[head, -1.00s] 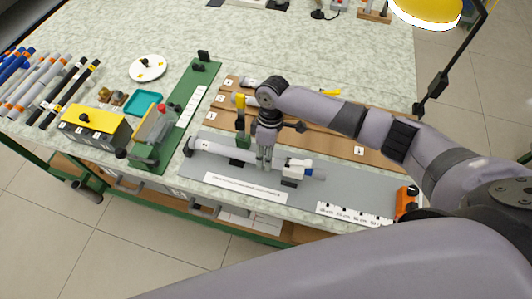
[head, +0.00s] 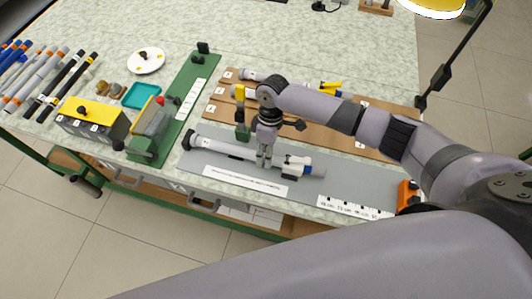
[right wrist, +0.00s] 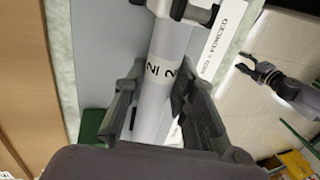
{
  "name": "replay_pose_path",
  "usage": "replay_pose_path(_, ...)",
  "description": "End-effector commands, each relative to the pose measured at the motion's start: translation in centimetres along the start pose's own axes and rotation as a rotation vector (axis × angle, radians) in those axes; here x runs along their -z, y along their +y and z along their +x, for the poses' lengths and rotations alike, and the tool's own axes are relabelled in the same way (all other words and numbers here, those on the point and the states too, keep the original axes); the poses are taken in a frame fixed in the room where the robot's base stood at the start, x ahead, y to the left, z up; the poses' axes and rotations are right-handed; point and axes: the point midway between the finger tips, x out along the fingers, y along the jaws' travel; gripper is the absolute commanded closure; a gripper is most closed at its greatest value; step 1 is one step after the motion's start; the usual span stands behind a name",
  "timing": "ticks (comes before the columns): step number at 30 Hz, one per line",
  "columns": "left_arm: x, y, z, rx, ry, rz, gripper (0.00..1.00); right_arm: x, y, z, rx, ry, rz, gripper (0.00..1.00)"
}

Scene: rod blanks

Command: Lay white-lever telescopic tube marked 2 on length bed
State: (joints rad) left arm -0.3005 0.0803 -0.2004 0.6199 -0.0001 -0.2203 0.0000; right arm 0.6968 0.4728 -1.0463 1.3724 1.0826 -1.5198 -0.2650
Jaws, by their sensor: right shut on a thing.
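A white telescopic tube (head: 212,144) with a grey thinner end and a white lever clamp lies along the grey length bed (head: 350,185). It shows in the right wrist view (right wrist: 168,45) with the mark 2 on its side. My right gripper (head: 264,163) is shut around the tube near its middle, and the fingers (right wrist: 165,110) flank it. The tube is at or just above the bed; I cannot tell whether it rests fully. A black support (head: 290,177) shows under the clamp. My left gripper (right wrist: 246,63) appears only in the right wrist view, small, with fingers apart.
A brown board (head: 312,133) with numbered places and another tube with a yellow lever (head: 330,86) lies behind the bed. An orange block (head: 408,194) sits at the bed's right end.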

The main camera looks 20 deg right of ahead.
Motion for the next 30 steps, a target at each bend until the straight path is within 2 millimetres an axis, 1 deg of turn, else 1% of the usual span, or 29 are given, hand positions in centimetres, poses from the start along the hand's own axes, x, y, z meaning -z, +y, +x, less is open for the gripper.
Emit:
replay_pose_path(10, 0.13, 0.00, 0.29, 0.000, 0.003, 0.000, 0.60, 0.02, 0.20, 0.72, 0.000, 0.001, 0.001, 0.91)
replay_pose_path(11, 0.14, 0.00, 0.24, 0.000, 0.003, 0.000, 0.60, 0.03, 0.19, 0.64, 0.000, 0.001, 0.001, 0.73)
replay_pose_path(20, 0.16, 0.00, 0.24, 0.000, 0.003, -0.001, 0.60, 0.02, 0.18, 0.64, 0.000, 0.000, 0.000, 0.53)
replay_pose_path(21, 0.15, 0.00, 0.24, 0.000, 0.003, -0.001, 0.60, 0.02, 0.18, 0.63, 0.000, 0.000, 0.000, 0.52)
replay_pose_path(30, 0.01, -0.03, 0.26, 0.000, 0.001, -0.002, 0.60, -0.02, 0.20, 0.53, 0.000, 0.000, 0.000, 0.52)
